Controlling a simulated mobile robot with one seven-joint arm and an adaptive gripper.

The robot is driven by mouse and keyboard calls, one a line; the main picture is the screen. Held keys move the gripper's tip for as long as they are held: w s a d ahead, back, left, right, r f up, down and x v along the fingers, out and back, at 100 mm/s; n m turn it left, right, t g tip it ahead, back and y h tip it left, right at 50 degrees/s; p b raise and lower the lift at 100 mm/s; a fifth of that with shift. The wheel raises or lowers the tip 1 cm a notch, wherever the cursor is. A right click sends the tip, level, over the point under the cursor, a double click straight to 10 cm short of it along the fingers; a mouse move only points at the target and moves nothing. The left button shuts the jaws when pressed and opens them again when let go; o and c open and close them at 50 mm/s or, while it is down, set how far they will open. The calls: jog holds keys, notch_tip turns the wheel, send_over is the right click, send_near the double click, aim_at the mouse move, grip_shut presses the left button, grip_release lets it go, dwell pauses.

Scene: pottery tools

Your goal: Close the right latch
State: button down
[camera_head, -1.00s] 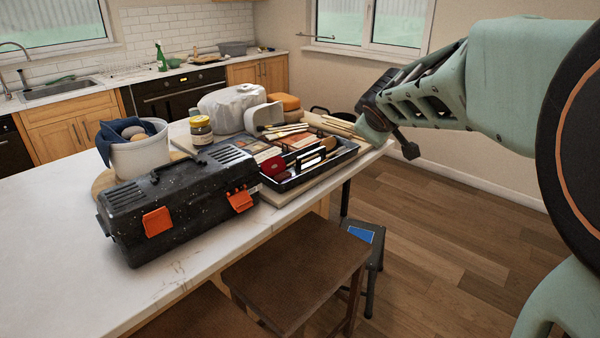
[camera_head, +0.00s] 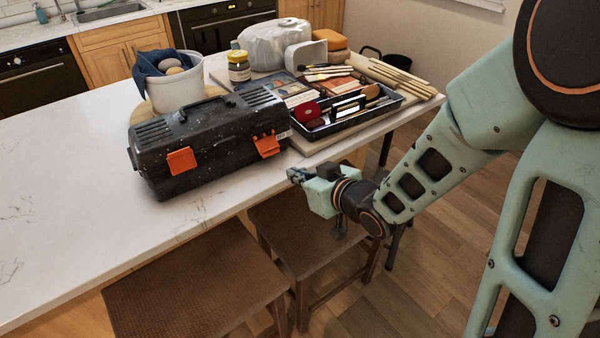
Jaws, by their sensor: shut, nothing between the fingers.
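A black, paint-specked toolbox (camera_head: 215,143) with its lid down sits near the front edge of the table. It has two orange latches on its front. The right latch (camera_head: 267,144) juts outward at its lower end, away from the box front. The left latch (camera_head: 182,160) also appears tilted out a little. My gripper (camera_head: 291,174) is in front of and below the right latch, close to the table's front edge, pointing left. Its fingers are together with nothing between them. It is apart from the toolbox.
A tray (camera_head: 345,122) of pottery tools lies right of the toolbox. A white pot (camera_head: 176,95) with blue cloth and a jar (camera_head: 239,68) stand behind it. Brown stools (camera_head: 190,285) stand below the table's front edge. The tabletop (camera_head: 60,190) left of the toolbox is clear.

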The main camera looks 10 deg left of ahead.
aim_at(271, 152)
jog(key=shift+b+x, duration=1.6)
jog(key=shift+x, duration=2.05)
jog(key=shift+w+a, duration=1.55)
jog(key=shift+a, duration=0.05)
notch_tip(271, 152, up, 2)
jog(key=shift+r+p, duration=0.15)
jog(key=shift+p, duration=1.1)
jog(key=shift+p+v, duration=0.85)
jog(key=shift+v, duration=0.2)
jog(key=shift+s+d+r+p, duration=0.2)
jog(key=shift+r+p, duration=0.35)
jog(key=shift+r, duration=0.05)
jog(key=shift+s+d+r+p, duration=0.1)
jog(key=shift+d+r+p, duration=0.05)
jog(key=shift+r+p, duration=0.3)
jog(key=shift+s+d+r+p, duration=0.1)
jog(key=shift+r+p, duration=0.25)
jog(key=shift+p, duration=0.05)
jog(key=r, duration=0.1)
jog(key=w+a+r+p, duration=0.1)
jog(key=r, duration=0.1)
jog(key=shift+w+a+r+p, duration=0.3)
jog(key=shift+a+r, duration=0.05)
jog(key=shift+r, duration=0.05)
jog(key=shift+w+a, duration=0.1)
jog(key=shift+a, duration=0.05)
